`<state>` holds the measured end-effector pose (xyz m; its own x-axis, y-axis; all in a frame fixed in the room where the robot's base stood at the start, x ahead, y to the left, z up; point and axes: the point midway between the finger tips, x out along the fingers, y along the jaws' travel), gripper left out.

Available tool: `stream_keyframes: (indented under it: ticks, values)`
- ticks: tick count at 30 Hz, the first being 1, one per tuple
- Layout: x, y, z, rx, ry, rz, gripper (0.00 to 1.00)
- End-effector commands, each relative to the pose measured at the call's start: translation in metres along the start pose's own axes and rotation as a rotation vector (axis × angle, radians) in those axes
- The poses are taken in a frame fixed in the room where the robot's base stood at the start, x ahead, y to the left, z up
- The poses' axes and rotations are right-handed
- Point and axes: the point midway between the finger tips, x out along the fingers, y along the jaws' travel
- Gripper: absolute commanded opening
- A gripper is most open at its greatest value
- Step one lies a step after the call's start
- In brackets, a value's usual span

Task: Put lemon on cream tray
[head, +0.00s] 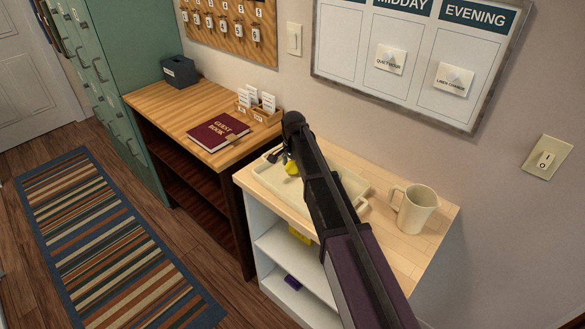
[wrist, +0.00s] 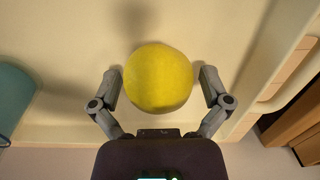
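The yellow lemon (head: 291,169) is at the cream tray (head: 352,183), partly hidden by my arm in the head view. In the wrist view the lemon (wrist: 158,78) lies between the two fingers of my gripper (wrist: 160,80), over the tray's pale surface (wrist: 60,35). A narrow gap shows between the lemon and each finger, so my gripper is open around it. In the head view my gripper (head: 280,157) is low over the left part of the tray. Whether the lemon's underside touches the tray is hidden.
A wooden desk (head: 165,100) to the left holds a guest book (head: 218,132), a card holder (head: 259,108) and a dark box (head: 179,71).

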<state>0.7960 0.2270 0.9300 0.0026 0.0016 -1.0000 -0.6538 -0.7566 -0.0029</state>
Motion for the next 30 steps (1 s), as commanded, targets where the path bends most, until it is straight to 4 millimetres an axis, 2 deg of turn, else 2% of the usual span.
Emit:
stream_keyframes:
  ticks: [16, 30]
  values:
    - [-0.006, 0.0, 0.0, 0.0, 0.0, 0.0, 1.0]
    - [-0.04, 0.0, -0.001, 0.001, 0.0, 0.0, 1.0]
